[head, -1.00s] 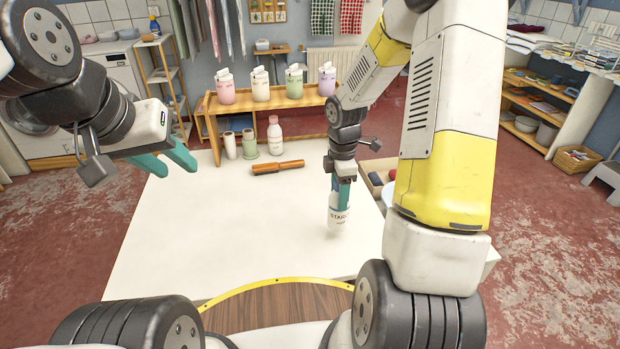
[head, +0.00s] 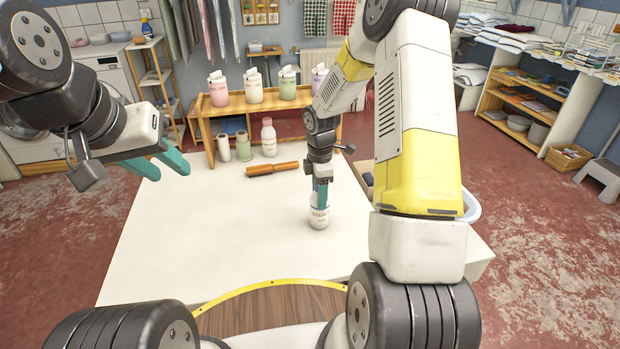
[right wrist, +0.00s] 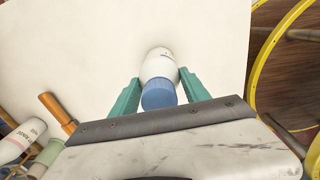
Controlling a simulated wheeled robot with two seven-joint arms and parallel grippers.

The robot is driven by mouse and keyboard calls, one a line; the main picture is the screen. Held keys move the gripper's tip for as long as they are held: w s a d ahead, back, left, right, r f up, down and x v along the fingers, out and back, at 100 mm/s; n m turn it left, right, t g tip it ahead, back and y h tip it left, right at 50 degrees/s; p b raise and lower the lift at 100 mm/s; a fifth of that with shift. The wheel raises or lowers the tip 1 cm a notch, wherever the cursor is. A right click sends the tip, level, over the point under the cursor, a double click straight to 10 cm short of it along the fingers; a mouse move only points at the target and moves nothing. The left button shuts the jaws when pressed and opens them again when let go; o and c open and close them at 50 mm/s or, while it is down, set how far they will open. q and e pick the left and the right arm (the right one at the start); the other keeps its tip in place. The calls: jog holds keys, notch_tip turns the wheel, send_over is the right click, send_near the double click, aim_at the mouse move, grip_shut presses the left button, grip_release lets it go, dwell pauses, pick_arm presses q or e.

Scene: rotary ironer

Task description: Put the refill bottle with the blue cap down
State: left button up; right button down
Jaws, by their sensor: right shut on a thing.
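The refill bottle (head: 319,216) is white with dark lettering and stands about upright at the right of the white table. Its blue cap (right wrist: 158,95) shows in the right wrist view and is hidden in the head view. My right gripper (head: 320,190) is shut on the bottle from above, with one teal finger on each side of it in the right wrist view (right wrist: 160,85). The bottle's base is at or very near the tabletop; I cannot tell whether it touches. My left gripper (head: 172,166) is open and empty above the table's left side.
A wooden roller (head: 272,168) lies behind the bottle on the white table (head: 200,240). A pink bottle (head: 268,140), a green container (head: 244,141) and a white cylinder (head: 223,148) stand at the back by a wooden rack (head: 205,118). The table's middle and front are clear.

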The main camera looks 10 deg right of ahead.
jog(key=c, duration=0.5)
grip_release()
jog(key=shift+f, duration=0.1)
notch_tip(320, 180, up, 12)
jog(key=shift+f, duration=0.1)
jog(key=s+r+m+t, duration=0.2)
jog(key=s+r+m, duration=0.4)
jog(key=s, duration=0.2)
jog(key=s+a+r+m+t+y, duration=0.1)
jog(key=s+r+m+t, duration=0.1)
jog(key=s+r+m, duration=0.4)
jog(key=s+a+r+m+t+y, duration=0.1)
jog(key=s+r+m, duration=0.4)
jog(key=s, duration=0.5)
jog(key=shift+s+r+m+t, duration=0.2)
jog(key=shift+r+m+t, duration=0.2)
jog(key=shift+r+t, duration=0.35)
jog(key=shift+r, duration=0.1)
